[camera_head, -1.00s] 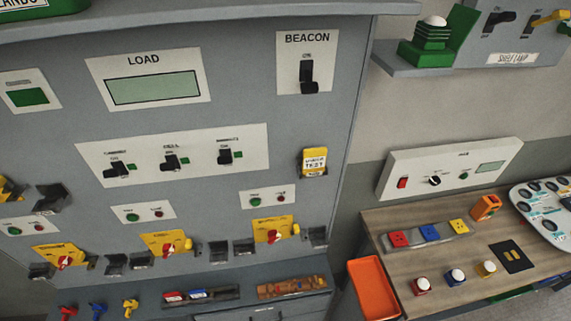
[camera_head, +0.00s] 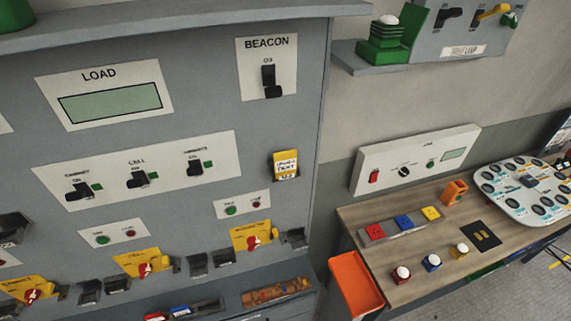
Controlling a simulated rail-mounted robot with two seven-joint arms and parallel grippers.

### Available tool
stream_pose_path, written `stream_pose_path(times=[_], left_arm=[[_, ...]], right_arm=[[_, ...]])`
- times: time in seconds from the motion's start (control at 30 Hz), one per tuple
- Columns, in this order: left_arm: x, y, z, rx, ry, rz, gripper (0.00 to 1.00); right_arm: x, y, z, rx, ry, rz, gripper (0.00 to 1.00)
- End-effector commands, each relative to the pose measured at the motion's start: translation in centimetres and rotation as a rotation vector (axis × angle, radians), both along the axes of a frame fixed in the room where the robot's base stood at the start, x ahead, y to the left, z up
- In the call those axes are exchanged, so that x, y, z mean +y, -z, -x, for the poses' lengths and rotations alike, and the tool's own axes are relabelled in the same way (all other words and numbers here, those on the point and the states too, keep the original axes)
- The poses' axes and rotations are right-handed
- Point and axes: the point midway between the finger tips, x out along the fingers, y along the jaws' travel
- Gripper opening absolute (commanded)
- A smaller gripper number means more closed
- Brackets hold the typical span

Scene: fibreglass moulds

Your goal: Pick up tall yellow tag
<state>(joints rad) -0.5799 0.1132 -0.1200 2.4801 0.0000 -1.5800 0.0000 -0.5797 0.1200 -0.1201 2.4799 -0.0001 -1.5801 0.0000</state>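A yellow tag (camera_head: 286,165) with a white printed label hangs upright on the front of the grey cabinet (camera_head: 200,115), near its right edge and below the BEACON switch plate (camera_head: 267,68). It is taller than wide. The print on its label is too small to read surely. Neither of my grippers is in view, and nothing touches the tag.
Yellow switch plates with red handles (camera_head: 143,262) and black holders line the cabinet's lower part.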

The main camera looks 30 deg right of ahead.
Motion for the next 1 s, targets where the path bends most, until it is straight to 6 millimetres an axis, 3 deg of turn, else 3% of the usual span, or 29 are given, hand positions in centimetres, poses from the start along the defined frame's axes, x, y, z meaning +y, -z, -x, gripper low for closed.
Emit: stream_pose_path(times=[0.43, 1.0], left_arm=[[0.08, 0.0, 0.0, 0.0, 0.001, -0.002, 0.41], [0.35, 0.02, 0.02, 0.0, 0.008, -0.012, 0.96]], right_arm=[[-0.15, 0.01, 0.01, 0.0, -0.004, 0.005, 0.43], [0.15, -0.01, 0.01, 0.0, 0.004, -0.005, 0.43]])
